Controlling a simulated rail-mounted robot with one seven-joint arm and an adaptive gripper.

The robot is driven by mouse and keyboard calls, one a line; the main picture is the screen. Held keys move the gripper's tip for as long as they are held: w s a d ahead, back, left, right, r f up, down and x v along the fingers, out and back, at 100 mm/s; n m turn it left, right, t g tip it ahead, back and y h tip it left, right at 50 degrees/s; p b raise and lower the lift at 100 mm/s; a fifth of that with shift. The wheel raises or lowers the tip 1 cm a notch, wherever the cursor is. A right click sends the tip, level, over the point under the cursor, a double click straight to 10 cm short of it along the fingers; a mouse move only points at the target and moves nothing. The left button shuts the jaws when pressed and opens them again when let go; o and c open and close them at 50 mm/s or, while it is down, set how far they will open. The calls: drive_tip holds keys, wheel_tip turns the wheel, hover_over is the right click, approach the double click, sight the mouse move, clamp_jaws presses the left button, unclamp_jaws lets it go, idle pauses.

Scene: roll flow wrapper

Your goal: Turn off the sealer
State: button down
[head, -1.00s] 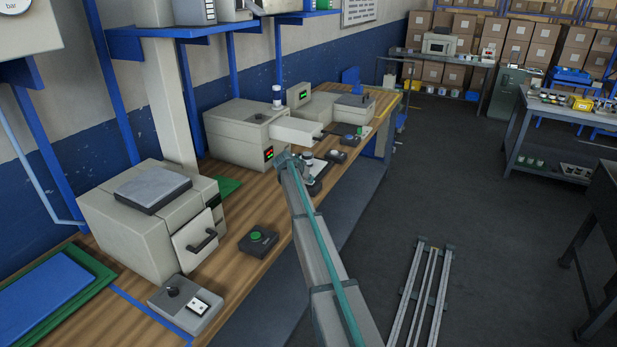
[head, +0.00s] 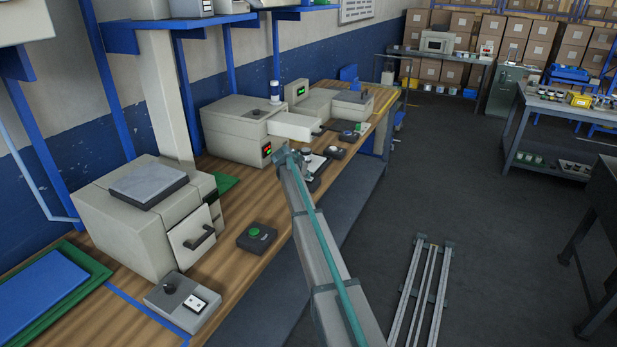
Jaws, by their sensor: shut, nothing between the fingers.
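A cream box-shaped machine (head: 232,132) stands at mid-bench, with a small panel (head: 266,149) glowing red and green on its front. Nearer is another cream machine (head: 135,222) with a black front handle and a grey pad on top. A grey control box (head: 182,305) with a black knob and a black-and-white switch lies before it. No readable label shows which unit is the sealer. My gripper (head: 281,156) is at the far end of my arm, close in front of the glowing panel in this view. It is small and partly hidden, shut and empty. Contact with the panel cannot be told.
A black box with a green button (head: 256,237) sits at the bench's front edge. Several small controls lie beyond my gripper. A blue shelf (head: 170,24) overhangs the bench (head: 228,270).

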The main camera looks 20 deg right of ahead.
drive_tip(key=shift+w+a, duration=0.2)
drive_tip(key=shift+r, duration=0.65)
wheel_tip(320, 180, up, 3)
drive_tip(key=shift+s+d+f, duration=0.1)
drive_tip(key=shift+s+d, duration=0.05)
drive_tip(key=s+d+b+v, duration=0.1)
drive_tip(key=b+v, duration=0.2)
drive_tip(key=v, duration=0.7)
drive_tip(key=shift+f, duration=0.1)
